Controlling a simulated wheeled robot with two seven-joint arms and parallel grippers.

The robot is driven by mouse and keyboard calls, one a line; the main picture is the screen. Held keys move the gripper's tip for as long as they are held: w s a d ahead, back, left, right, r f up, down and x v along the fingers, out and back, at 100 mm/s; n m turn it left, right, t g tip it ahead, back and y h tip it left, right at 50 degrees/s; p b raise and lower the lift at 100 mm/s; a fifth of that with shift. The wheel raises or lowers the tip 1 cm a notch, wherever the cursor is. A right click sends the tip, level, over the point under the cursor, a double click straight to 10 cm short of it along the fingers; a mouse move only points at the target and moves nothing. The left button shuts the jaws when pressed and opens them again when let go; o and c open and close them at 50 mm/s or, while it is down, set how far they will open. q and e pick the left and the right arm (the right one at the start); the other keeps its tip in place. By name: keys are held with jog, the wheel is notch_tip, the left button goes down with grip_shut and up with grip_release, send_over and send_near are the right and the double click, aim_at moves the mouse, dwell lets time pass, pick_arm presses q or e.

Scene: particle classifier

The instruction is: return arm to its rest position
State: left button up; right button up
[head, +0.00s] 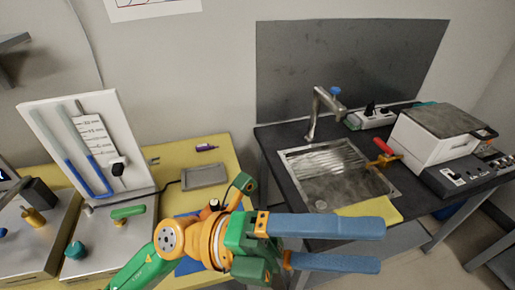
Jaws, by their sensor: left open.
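My left arm, green and orange, comes in from the bottom left of the head view. My left gripper (382,247) has two blue fingers that point right and stand apart, with nothing between them. It is in front of the dark sink table's near edge and the right end of the yellow table. It hides part of both. My right gripper does not show.
A yellow table (222,154) at left bears a manometer board (120,115) and metal boxes. The dark table at right has a sink (335,172), a tap (316,110), a yellow cloth (372,210) and a white device (430,140). Floor shows at bottom right.

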pick_arm(q)
jog(key=w+a+r+n+t+y, duration=0.1)
jog(key=w+a+n+t+y, duration=0.1)
jog(key=w+a+n+t, duration=0.7)
jog(key=w+a+r+n+t+y, duration=0.15)
jog(key=w+n+t, duration=0.35)
jog(key=n+t, duration=0.95)
jog(key=w+a+f+n+g+y, duration=0.1)
jog(key=w+a+f+n+y, duration=0.2)
jog(key=a+f+n+y, duration=0.55)
jog(key=w+a+f+n+g+y, duration=0.15)
jog(key=a+f+n+y, duration=0.3)
jog(key=f+y, duration=0.55)
jog(key=s+a+f+n+g+h, duration=0.1)
jog(key=s+a+f+n+g, duration=0.15)
jog(key=s+f+g, duration=1.3)
jog(key=s+f+m+t, duration=0.1)
jog(key=s+f, duration=0.2)
jog(key=f, duration=0.8)
jog(key=s+f+t, duration=0.1)
jog(key=s+f, duration=0.1)
jog(key=f, duration=0.9)
jog(key=s+a+f+g, duration=0.1)
jog(key=s+a+f, duration=0.1)
jog(key=s+f, duration=0.8)
jog(key=shift+s, duration=1.25)
